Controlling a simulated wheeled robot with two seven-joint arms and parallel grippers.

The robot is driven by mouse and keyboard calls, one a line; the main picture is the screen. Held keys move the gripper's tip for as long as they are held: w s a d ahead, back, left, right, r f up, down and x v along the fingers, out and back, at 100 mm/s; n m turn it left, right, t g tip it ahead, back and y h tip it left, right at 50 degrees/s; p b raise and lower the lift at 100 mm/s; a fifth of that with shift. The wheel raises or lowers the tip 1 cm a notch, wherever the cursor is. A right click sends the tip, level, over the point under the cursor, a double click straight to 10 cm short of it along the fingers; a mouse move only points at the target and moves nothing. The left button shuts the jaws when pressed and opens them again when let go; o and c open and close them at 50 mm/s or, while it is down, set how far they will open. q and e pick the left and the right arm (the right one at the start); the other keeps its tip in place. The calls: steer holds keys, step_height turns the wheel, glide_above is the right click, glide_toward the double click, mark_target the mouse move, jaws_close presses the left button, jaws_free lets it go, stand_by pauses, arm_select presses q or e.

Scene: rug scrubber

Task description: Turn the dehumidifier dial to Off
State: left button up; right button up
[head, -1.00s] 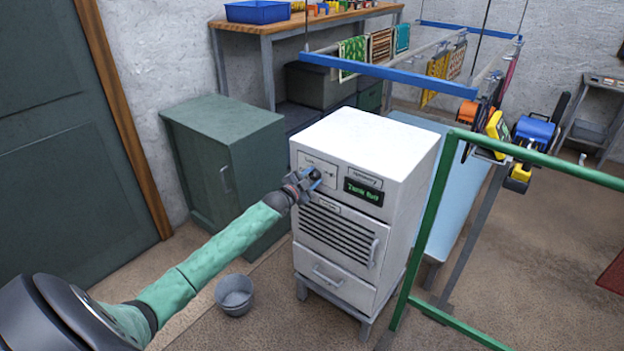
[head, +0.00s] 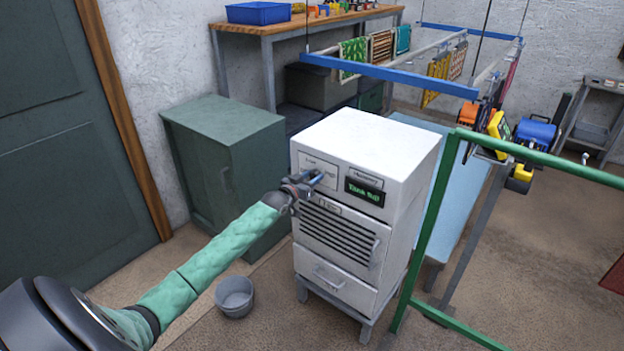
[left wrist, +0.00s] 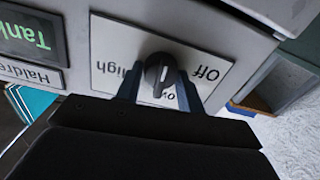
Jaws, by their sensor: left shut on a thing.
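The dehumidifier (head: 373,142) is a white cabinet in the middle of the head view. Its dial (left wrist: 160,75) is a black knob with a white mark on a pale plate. In the left wrist view, the plate appears turned over, with "Off" (left wrist: 207,73) right of the knob, "High" on the left and a partly hidden "Low" below. I cannot tell exactly which label the mark points to. My left gripper (head: 318,177) is at the dial plate. In the left wrist view its fingers (left wrist: 159,90) are on either side of the knob, shut on it. The fingers hide part of the plate.
A lit green display (head: 364,191) sits right of the dial. A grey bucket (head: 235,296) stands on the floor left of the dehumidifier. A green cabinet (head: 224,160) is behind it, and a green frame (head: 432,240) stands close on its right.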

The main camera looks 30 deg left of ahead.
arm_select(q)
steer(key=n, duration=0.4)
steer(key=shift+f+n, duration=0.15)
steer(key=shift+n, duration=0.15)
steer(key=n, duration=0.2)
steer(key=shift+a+n+b, duration=0.1)
steer(key=shift+n+b, duration=0.2)
steer(key=shift+b, duration=0.1)
steer(key=n, duration=0.3)
arm_select(e)
steer(key=r, duration=0.1)
steer(key=w+r, duration=0.1)
steer(key=r, duration=0.1)
steer(key=w+r, duration=0.1)
steer(key=shift+w+a+r, duration=0.15)
steer(key=shift+a, duration=0.25)
arm_select(q)
steer(key=shift+n, duration=0.5)
arm_select(e)
steer(key=shift+d, duration=0.1)
arm_select(q)
steer(key=o, duration=1)
steer(key=shift+a, duration=0.1)
steer(key=shift+c, duration=0.2)
steer(key=shift+s, duration=0.1)
